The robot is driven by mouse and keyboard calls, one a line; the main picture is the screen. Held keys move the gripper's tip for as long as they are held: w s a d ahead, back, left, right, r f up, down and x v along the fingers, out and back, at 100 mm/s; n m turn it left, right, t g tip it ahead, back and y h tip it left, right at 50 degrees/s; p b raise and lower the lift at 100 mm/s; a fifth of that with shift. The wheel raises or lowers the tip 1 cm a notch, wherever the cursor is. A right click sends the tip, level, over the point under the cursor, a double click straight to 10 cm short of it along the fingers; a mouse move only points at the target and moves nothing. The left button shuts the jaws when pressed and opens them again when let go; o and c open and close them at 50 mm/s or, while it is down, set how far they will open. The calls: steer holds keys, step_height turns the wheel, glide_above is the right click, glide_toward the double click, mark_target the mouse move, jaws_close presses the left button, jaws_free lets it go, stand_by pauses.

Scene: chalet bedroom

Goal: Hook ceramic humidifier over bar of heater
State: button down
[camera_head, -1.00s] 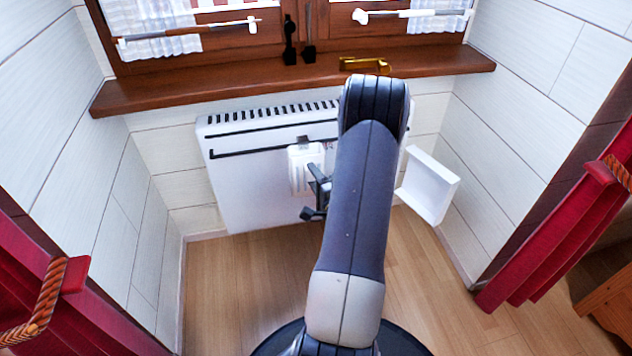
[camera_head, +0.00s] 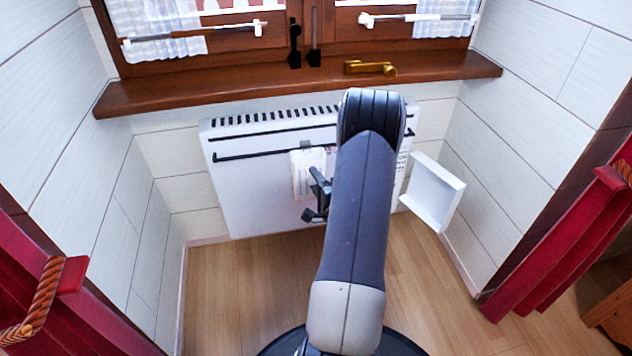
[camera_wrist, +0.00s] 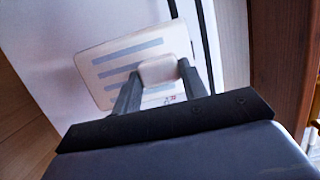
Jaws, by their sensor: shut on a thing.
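The white ceramic humidifier (camera_head: 302,182) is at the front of the white heater (camera_head: 245,190), just left of my arm. In the wrist view the humidifier (camera_wrist: 110,68) is a pale, tilted plate with grey stripes. My gripper (camera_wrist: 155,82) is shut on its small block, one dark finger on each side. In the head view my gripper (camera_head: 318,190) is partly hidden by my arm. A grey tab at the humidifier's top overlaps the heater's lower dark bar (camera_head: 255,153). I cannot tell whether it is hooked over the bar or in front of it.
A brown windowsill (camera_head: 230,92) juts out above the heater. A white open box-like panel (camera_head: 435,192) is at the heater's right. Panelled walls and red curtains (camera_head: 570,235) flank the niche. Wood floor (camera_head: 225,290) lies clear in front.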

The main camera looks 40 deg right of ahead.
steer(key=shift+r, duration=0.1)
stand_by(0.3)
steer(key=c, duration=0.7)
jaws_free()
steer(key=shift+c, duration=0.2)
steer(key=shift+s, duration=0.1)
steer(key=p+v, duration=0.2)
steer(key=v, duration=0.8)
steer(key=shift+s+a, duration=0.15)
steer(key=shift+s, duration=0.15)
steer(key=shift+w, duration=0.1)
steer(key=b+x, duration=0.1)
steer(key=x, duration=0.9)
steer(key=shift+w+r, duration=0.2)
steer(key=shift+w, duration=0.1)
